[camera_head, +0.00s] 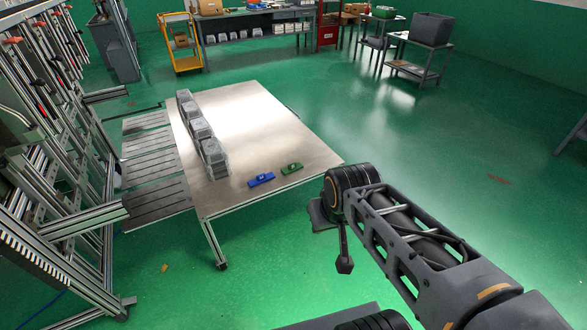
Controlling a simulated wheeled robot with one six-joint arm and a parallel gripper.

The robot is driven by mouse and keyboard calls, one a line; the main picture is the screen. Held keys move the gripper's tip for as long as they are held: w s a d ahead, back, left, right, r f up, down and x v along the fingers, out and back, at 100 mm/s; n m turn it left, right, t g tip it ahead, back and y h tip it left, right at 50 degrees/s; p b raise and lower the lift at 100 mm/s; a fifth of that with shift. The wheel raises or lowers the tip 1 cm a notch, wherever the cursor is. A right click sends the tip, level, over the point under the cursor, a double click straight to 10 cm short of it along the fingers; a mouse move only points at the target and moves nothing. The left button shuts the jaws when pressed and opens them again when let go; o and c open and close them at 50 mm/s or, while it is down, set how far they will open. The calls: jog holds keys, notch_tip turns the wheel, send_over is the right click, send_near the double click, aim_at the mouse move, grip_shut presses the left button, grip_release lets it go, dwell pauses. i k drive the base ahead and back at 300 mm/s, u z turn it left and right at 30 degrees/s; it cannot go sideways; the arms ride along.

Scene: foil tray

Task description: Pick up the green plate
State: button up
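A small green plate (292,168) lies flat on the metal-topped table (250,110), near its front right edge. A similar blue plate (261,180) lies just to its left, a short gap apart. My gripper (344,265) hangs in front of the table's right corner, lower in the picture than the green plate and to its right. It is apart from both plates. It is small and dark here, and its fingers cannot be made out, so I cannot tell whether it is open or shut.
A slatted platform (155,175) and metal racks (40,130) are to the left. The table's middle and right are clear. Open green floor (470,150) lies to the right.

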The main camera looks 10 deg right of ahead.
aim_at(295, 166)
jog(key=z, duration=0.4)
jog(key=k, duration=0.55)
jog(key=z, duration=0.95)
jog(key=k, duration=0.7)
jog(key=z, duration=0.55)
jog(key=i, duration=1.85)
jog(key=u, duration=0.65)
jog(key=i, duration=1.15)
jog(key=u, duration=1.75)
jog(key=i, duration=0.95)
jog(key=u, duration=1.5)
jog(key=i, duration=0.95)
jog(key=u, duration=0.3)
